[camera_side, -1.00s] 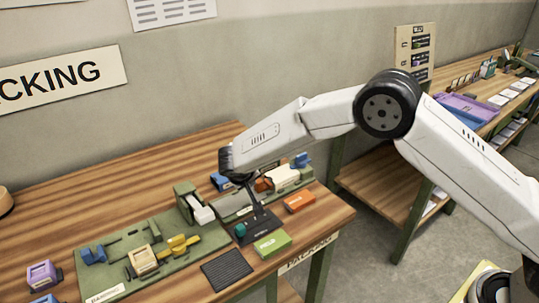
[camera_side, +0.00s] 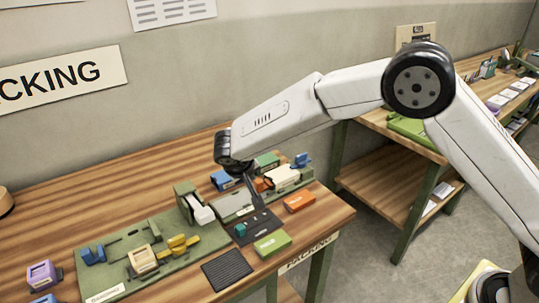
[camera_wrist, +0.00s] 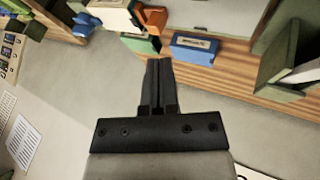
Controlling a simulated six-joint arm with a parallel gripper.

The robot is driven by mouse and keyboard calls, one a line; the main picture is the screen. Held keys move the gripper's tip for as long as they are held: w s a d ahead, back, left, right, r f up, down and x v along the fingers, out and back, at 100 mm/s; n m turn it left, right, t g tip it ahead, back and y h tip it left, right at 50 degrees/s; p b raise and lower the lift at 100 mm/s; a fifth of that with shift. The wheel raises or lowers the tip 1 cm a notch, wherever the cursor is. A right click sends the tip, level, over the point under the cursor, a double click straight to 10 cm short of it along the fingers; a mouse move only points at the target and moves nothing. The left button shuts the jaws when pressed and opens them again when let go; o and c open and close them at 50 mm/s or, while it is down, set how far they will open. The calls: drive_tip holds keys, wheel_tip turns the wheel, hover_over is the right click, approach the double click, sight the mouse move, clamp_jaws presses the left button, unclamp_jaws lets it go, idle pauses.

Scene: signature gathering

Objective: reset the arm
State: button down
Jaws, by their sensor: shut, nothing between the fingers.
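My arm reaches in from the right in the side view, its elbow high and its wrist over the packing table (camera_side: 130,180). My gripper (camera_side: 254,200) is shut and empty, pointing down above a dark mat (camera_side: 265,222). In the wrist view the fingers (camera_wrist: 158,65) are together with nothing between them. A blue labelled box (camera_wrist: 195,48) and an orange piece (camera_wrist: 153,20) lie beyond the fingertips there.
A green board (camera_side: 125,262) with yellow (camera_side: 180,245) and blue pieces lies left of my gripper. A green box (camera_side: 272,243), an orange box (camera_side: 299,203) and a black ribbed pad (camera_side: 227,270) lie near the front edge. Another bench (camera_side: 440,140) stands at right.

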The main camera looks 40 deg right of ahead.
drive_tip(key=s+d+y, duration=0.1)
drive_tip(key=s+d, duration=0.4)
drive_tip(key=s, duration=0.4)
drive_tip(key=s+d+g+y, duration=0.1)
drive_tip(key=s+d+y, duration=0.1)
drive_tip(key=s+d, duration=0.3)
drive_tip(key=s+d+r+n+y, duration=0.1)
drive_tip(key=s+d, duration=0.4)
drive_tip(key=s, duration=0.7)
drive_tip(key=shift+s+d+g+y, duration=0.2)
drive_tip(key=shift+s+g+y, duration=0.1)
drive_tip(key=shift+y, duration=0.3)
